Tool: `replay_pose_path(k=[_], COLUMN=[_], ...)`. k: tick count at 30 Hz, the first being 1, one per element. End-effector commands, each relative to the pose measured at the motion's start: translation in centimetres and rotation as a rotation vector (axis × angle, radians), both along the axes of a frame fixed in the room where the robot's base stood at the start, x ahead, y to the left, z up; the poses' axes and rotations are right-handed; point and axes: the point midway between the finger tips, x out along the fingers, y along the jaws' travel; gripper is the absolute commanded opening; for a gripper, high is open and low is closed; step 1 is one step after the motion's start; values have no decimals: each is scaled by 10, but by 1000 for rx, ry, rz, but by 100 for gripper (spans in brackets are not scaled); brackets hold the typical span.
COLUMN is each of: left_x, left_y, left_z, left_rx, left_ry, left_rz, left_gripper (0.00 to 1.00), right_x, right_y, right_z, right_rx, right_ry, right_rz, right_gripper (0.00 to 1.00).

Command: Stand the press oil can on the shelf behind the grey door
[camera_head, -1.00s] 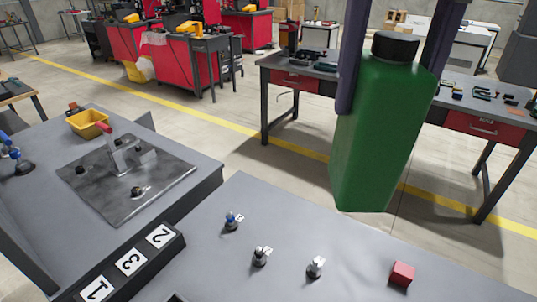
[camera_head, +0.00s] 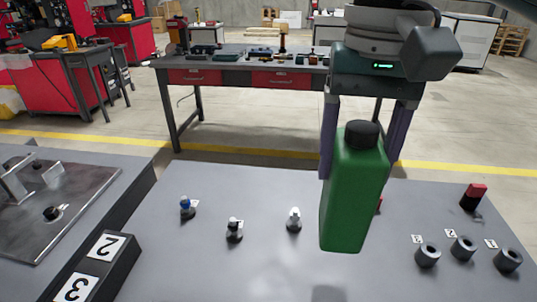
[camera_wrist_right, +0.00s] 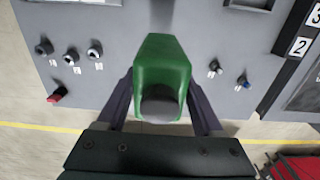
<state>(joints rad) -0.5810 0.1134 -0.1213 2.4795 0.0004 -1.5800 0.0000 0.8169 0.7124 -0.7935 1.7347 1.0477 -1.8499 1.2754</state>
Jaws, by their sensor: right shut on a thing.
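The press oil can is a green, square-sided bottle (camera_head: 352,205) with a black cap. It hangs upright, slightly tilted in the head view, above the grey bench top (camera_head: 270,265). My right gripper (camera_head: 358,163) is shut on it, with one purple finger on each side. In the right wrist view the can (camera_wrist_right: 162,70) sits between the two fingers, cap toward the camera. My left gripper is not in view. No grey door or shelf can be made out.
Several small knobs, one of them blue-topped (camera_head: 186,207), stand on the bench. Grey rings (camera_head: 463,248) and a red-topped part (camera_head: 473,196) are at right. A numbered block (camera_head: 92,270) is at lower left. A tool table (camera_head: 235,65) stands behind, across open floor.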

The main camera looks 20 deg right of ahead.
Motion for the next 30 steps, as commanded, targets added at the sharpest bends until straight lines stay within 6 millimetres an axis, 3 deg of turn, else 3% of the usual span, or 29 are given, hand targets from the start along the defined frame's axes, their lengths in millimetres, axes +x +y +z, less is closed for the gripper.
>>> replay_pose_path(k=[3, 6, 13, 18, 30], left_x=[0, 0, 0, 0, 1], left_y=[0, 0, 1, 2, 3], left_z=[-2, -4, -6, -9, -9], left_rx=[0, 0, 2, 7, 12], left_ry=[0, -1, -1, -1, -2], left_rz=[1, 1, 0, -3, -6], left_gripper=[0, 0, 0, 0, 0], right_x=[-1, 0, 0, 0, 1], right_y=[0, 0, 0, 0, 0], right_z=[-33, -51, -72, -99, -108], right_rx=[-2, -1, 0, 0, 1], right_ry=[3, 1, 0, 0, -3], right_rz=[-2, -1, -1, -1, 0], right_gripper=[0, 0, 0, 0, 0])
